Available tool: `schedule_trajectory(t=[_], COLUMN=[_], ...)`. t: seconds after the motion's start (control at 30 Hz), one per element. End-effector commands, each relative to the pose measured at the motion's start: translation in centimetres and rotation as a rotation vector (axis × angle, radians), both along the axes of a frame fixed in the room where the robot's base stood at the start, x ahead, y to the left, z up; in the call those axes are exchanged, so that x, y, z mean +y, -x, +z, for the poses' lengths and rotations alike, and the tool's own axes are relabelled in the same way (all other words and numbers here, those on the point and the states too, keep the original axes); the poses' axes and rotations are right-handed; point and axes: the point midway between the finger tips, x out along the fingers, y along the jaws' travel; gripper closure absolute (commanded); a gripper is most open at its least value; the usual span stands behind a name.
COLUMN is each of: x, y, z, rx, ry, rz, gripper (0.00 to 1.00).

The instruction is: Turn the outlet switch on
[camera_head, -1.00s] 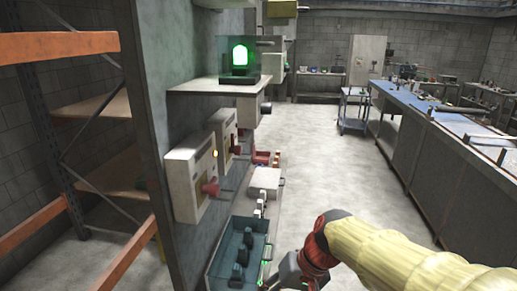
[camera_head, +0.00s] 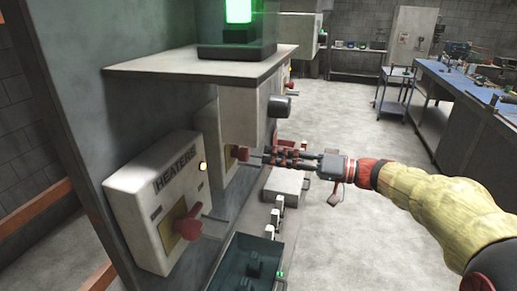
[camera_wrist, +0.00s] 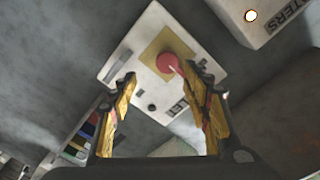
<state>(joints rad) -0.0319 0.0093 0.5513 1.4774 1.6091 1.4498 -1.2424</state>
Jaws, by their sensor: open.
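A pale switch box (camera_head: 207,122) on the wall stands behind the HEATERS box, partly hidden by it and the shelf. Its red switch handle (camera_head: 238,153) sticks out toward my gripper (camera_head: 268,156), which reaches in from the right with its fingertips close to the handle. The wrist view shows this box (camera_wrist: 125,68), with the red handle (camera_wrist: 168,63) on a yellow plate. My gripper (camera_wrist: 159,77) is open there, with one finger on each side below the handle. I cannot tell if a finger touches it. The box's label is mostly hidden.
The HEATERS box (camera_head: 158,195), with a red handle (camera_head: 187,224) and a lit lamp (camera_head: 203,166), is nearer on the same wall. A shelf (camera_head: 195,62) with a green lamp juts out above. A blue-grey bin (camera_head: 245,262) stands below.

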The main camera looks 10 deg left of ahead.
Motion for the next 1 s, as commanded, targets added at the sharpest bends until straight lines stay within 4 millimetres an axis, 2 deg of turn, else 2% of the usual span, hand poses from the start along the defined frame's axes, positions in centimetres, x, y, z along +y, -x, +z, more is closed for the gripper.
schedule_trajectory(t=[0.27, 0.37, 0.7, 1.0], x=[0.4, 1.3, 6.3, 7.9], y=[0.4, 0.4, 0.0, -0.1], z=[0.5, 0.4, 0.3, 0.5], rx=[-0.124, -0.129, -0.126, -0.125], ry=[-0.012, -0.011, -0.010, -0.010], rz=[0.017, 0.019, 0.019, 0.016], gripper=[0.52, 0.52, 0.52, 0.52])
